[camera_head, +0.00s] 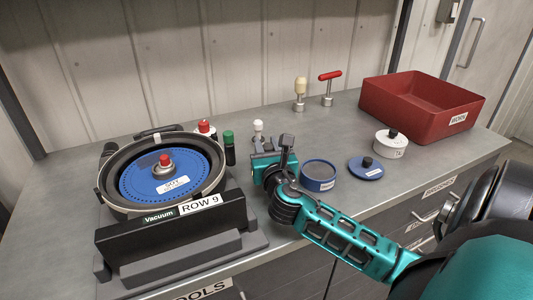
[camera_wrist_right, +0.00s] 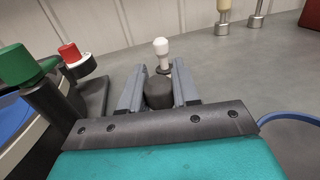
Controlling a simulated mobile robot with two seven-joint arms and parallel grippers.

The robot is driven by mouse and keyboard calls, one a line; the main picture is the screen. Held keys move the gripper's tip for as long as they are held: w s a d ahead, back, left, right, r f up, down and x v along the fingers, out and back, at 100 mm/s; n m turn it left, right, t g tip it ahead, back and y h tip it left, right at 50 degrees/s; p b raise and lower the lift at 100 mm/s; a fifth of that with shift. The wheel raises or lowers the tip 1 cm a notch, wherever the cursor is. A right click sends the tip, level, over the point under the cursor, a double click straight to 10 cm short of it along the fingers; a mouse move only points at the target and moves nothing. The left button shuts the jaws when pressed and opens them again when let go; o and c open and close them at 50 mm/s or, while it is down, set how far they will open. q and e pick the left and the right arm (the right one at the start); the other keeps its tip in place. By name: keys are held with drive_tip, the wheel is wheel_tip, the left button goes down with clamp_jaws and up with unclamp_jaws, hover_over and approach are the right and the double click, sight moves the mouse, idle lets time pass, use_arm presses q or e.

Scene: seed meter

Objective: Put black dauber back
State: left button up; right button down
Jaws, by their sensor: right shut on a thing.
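My right gripper (camera_head: 264,148) reaches in over the bench, beside the seed meter and close to a white-topped piece (camera_head: 258,126). In the right wrist view its two fingers (camera_wrist_right: 158,95) are shut on a dark, rounded cylinder, the black dauber (camera_wrist_right: 158,92). The dauber's lower part is hidden between the fingers. The white-topped piece (camera_wrist_right: 161,50) stands upright just beyond the fingertips. In the head view my gripper and wrist hide the dauber. My left gripper is in neither view.
The seed meter with its blue disc (camera_head: 140,185) sits in a black stand labelled ROW 9 at left. Green-topped (camera_head: 229,138) and red-topped (camera_head: 204,127) pieces stand beside it. A blue-rimmed tin (camera_head: 318,184), blue lid (camera_head: 366,174), white container (camera_head: 391,151) and red bin (camera_head: 400,108) lie right.

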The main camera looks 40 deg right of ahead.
drive_tip(key=shift+f, duration=0.45)
drive_tip(key=c, duration=0.8)
unclamp_jaws()
drive_tip(key=shift+f, duration=0.1)
